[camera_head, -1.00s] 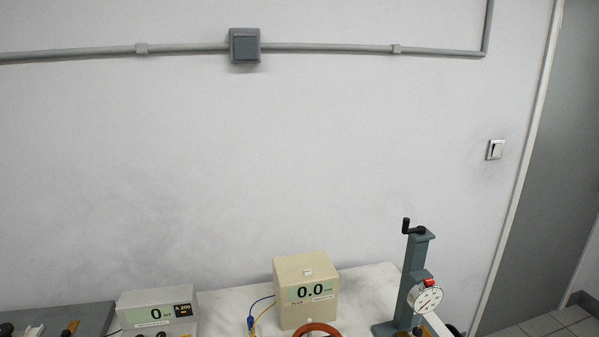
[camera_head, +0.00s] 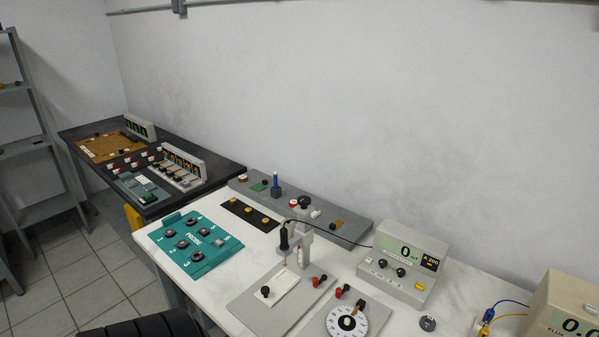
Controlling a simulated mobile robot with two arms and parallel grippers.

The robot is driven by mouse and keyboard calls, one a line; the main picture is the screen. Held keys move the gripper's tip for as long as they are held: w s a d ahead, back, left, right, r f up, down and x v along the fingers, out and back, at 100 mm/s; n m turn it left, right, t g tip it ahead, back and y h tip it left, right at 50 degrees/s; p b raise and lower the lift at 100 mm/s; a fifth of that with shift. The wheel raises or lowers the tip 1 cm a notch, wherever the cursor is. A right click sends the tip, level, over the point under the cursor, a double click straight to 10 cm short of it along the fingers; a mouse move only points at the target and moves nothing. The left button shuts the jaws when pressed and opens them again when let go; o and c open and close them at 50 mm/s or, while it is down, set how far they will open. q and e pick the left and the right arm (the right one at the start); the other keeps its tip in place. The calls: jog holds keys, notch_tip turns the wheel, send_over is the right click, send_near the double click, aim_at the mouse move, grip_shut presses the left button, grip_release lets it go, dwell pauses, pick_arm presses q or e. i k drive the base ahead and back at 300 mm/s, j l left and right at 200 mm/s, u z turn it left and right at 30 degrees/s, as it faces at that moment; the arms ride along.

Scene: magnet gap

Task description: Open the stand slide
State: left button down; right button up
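A small light stand (camera_head: 305,240) rises on the white bench, holding a dark probe-like part (camera_head: 284,236) on a thin cable. At its foot is a grey plate with a pale slotted strip (camera_head: 276,292) and a black knob (camera_head: 265,291). I cannot tell which part of the stand is the slide, or whether it is open. Neither gripper is in view.
The white bench (camera_head: 385,318) also carries a teal PROBE panel (camera_head: 203,244), a white dial (camera_head: 347,320), a meter reading 0 (camera_head: 405,262) and a cream flux box (camera_head: 568,305). A dark table (camera_head: 215,176) and shelf rack (camera_head: 45,150) stand left. Floor tiles show lower left.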

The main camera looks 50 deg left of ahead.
aim_at(281, 283)
jog(key=u, duration=1.85)
